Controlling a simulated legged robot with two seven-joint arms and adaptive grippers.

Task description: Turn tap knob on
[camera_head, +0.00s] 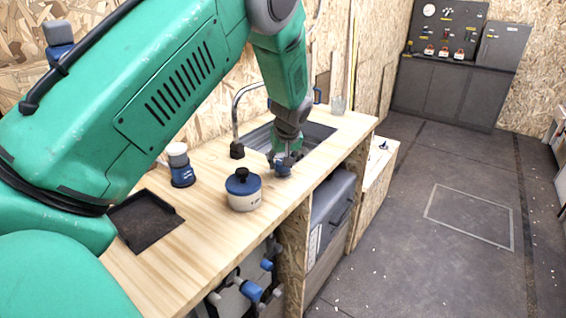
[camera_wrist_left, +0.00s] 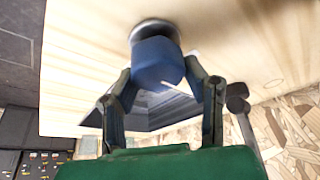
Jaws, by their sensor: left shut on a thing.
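The blue tap knob (camera_wrist_left: 157,62) sits on a round metal base on the wooden counter, seen in the left wrist view. In the head view the knob (camera_head: 283,168) is small and partly hidden by my gripper. My left gripper (camera_wrist_left: 158,76) has one finger on each side of the knob and is shut on it. A thin white line shows on the knob's face. In the head view my left gripper (camera_head: 285,154) reaches down to the counter beside the sink. My right gripper is not in view.
A white pot with a blue lid (camera_head: 244,190) stands on the counter (camera_head: 215,222) close to my gripper. A blue and white jar (camera_head: 181,165) stands farther left. A glass (camera_head: 338,104) stands at the far end. The floor (camera_head: 420,255) at right is open.

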